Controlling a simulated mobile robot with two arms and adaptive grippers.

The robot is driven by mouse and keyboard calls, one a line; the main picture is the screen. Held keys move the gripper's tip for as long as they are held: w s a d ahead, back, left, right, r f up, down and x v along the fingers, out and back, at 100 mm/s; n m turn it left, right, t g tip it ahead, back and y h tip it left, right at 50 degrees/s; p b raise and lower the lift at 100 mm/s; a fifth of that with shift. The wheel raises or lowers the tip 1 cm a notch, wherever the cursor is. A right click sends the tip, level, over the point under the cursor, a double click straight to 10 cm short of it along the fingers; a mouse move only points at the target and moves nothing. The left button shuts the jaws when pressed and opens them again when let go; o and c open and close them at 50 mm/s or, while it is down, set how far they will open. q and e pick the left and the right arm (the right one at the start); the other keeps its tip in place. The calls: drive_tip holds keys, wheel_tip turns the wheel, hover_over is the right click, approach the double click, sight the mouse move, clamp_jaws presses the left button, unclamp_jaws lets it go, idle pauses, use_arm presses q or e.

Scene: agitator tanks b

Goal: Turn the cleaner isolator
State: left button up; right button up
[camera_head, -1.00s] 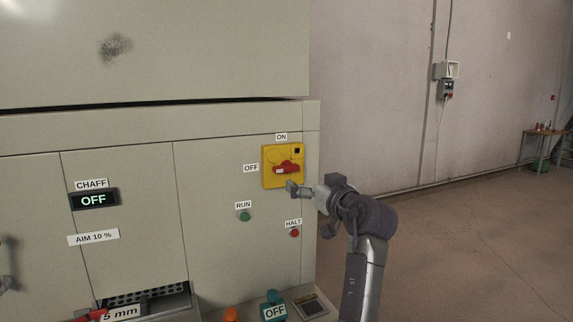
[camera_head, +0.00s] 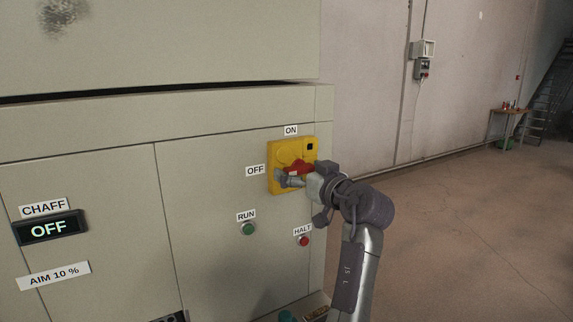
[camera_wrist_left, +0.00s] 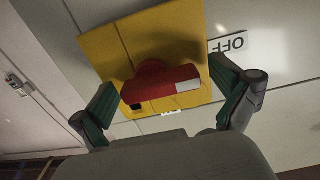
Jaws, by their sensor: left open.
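The cleaner isolator is a yellow plate (camera_head: 275,154) with a red handle (camera_head: 299,166) on the grey machine front. It has an ON label above and an OFF label at its left. The handle lies roughly level, and in the wrist view the red handle (camera_wrist_left: 160,85) has its white-marked end toward the OFF label. My left gripper (camera_head: 284,179) is at the isolator, overlapping the lower part of the handle in the head view. In the wrist view its open fingers (camera_wrist_left: 165,88) stand on either side of the handle, without visible contact. My right gripper is out of view.
Below the isolator are a green RUN button (camera_head: 249,229) and a red HALT button (camera_head: 304,241). A CHAFF display (camera_head: 49,229) at left reads OFF. The floor (camera_head: 460,230) right of the machine is clear; a small table (camera_head: 508,112) stands far back.

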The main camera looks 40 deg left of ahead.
use_arm(q)
drive_tip(key=shift+a, duration=0.1)
drive_tip(key=shift+d+r, duration=0.15)
drive_tip(key=shift+d, duration=0.2)
drive_tip(key=shift+c, duration=0.5)
drive_tip(key=shift+a, duration=0.1)
drive_tip(key=c, duration=1)
